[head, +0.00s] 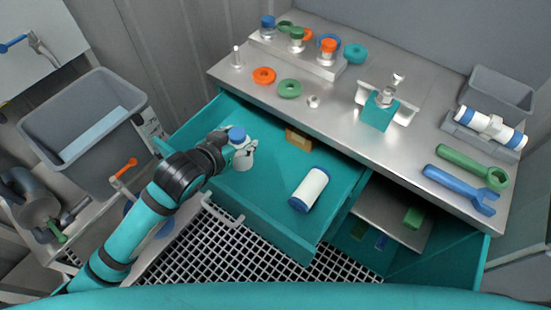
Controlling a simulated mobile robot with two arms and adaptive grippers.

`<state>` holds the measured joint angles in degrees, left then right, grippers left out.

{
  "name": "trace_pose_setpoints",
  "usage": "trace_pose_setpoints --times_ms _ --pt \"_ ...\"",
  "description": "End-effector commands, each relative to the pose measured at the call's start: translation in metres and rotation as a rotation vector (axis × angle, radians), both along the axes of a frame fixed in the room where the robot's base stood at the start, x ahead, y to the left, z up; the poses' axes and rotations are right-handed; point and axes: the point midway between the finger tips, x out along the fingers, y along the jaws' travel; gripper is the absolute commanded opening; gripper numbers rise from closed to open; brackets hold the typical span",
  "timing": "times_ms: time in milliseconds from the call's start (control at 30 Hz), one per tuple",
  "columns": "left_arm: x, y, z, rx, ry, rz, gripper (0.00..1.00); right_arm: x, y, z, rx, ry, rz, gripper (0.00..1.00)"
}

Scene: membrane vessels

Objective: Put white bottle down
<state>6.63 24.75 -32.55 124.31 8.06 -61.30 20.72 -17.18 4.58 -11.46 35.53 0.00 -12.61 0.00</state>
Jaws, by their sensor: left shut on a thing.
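A white bottle (244,158) with a blue cap (237,134) is in the head view, left of centre. My left gripper (240,150) is shut on it near its top. The bottle appears upright, over or in the open teal drawer (270,200); I cannot tell whether its base touches the drawer floor. My right gripper is not in view.
In the drawer lie a white cylinder with blue ends (309,190) and a small orange-brown block (298,138). The steel worktop (330,110) behind carries rings, capped vessels and wrenches (460,190). A grey bin (95,130) stands left. The drawer's middle floor is clear.

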Motion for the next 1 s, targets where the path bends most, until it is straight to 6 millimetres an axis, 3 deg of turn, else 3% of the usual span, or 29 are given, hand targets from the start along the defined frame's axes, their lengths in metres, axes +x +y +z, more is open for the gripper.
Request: trace_pose_setpoints --times_ms 167,500,1000 --pt "0.021 -0.010 -0.013 -0.002 -0.001 0.001 0.20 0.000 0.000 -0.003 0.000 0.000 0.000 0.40" --pt "0.087 -0.040 -0.051 0.000 -0.001 0.000 0.20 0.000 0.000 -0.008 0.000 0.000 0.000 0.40" --pt "0.127 -0.058 -0.081 0.000 -0.002 -0.001 0.20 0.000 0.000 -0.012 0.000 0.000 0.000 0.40"
